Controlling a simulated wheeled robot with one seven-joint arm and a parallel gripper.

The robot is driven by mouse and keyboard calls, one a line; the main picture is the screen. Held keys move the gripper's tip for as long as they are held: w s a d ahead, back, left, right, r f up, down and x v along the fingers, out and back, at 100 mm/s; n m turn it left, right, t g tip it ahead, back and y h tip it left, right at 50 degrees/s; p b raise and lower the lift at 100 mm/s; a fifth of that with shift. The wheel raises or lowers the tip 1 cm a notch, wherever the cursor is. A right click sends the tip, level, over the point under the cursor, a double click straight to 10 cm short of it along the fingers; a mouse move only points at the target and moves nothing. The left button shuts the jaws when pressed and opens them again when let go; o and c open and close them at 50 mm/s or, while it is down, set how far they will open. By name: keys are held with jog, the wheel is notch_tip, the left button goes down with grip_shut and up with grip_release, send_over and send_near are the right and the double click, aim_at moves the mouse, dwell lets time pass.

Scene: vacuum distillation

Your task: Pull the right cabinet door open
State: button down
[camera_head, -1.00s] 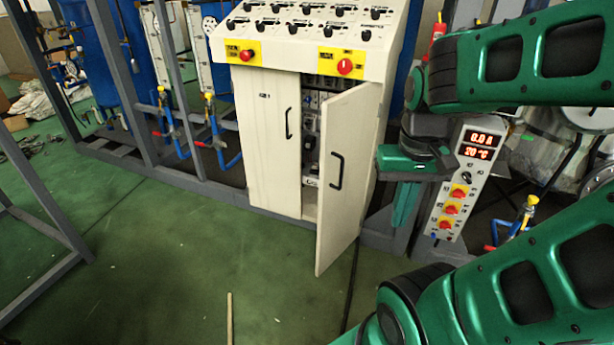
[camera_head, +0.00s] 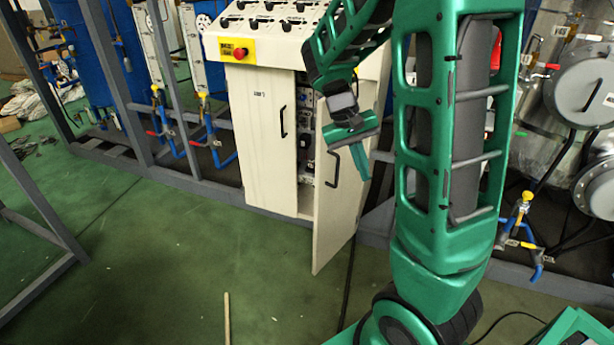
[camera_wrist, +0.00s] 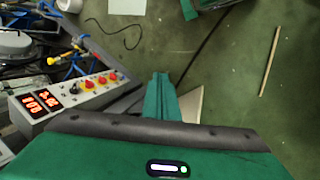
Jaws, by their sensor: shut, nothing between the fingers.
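The white cabinet (camera_head: 262,120) stands in the middle of the head view. Its right door (camera_head: 332,220) stands partly open, swung out toward the camera, with dark switchgear showing in the gap.
The cabinet's left door (camera_head: 268,145) is closed. A control box with red digits (camera_wrist: 62,100) shows in the wrist view. Grey frame bars (camera_head: 180,180) flank the cabinet. The green floor (camera_head: 150,270) in front is mostly clear, with a thin stick (camera_head: 227,318) on it.

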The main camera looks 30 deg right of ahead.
jog(key=w+f+n+h, duration=0.1)
jog(key=w+f+h, duration=0.3)
jog(key=w, duration=0.6)
jog(key=w+a+f+n+t+h, duration=0.25)
jog(key=w+a+f+h, duration=0.25)
jog(key=w+a+f, duration=0.3)
jog(key=w+a+f+n+t+h, duration=0.25)
jog(key=w+a+f+h, duration=0.3)
jog(key=w, duration=0.55)
jog(key=s+d, duration=0.3)
jog(key=d, duration=0.8)
jog(key=shift+s+d+f+g, duration=0.2)
jog(key=shift+g, duration=0.1)
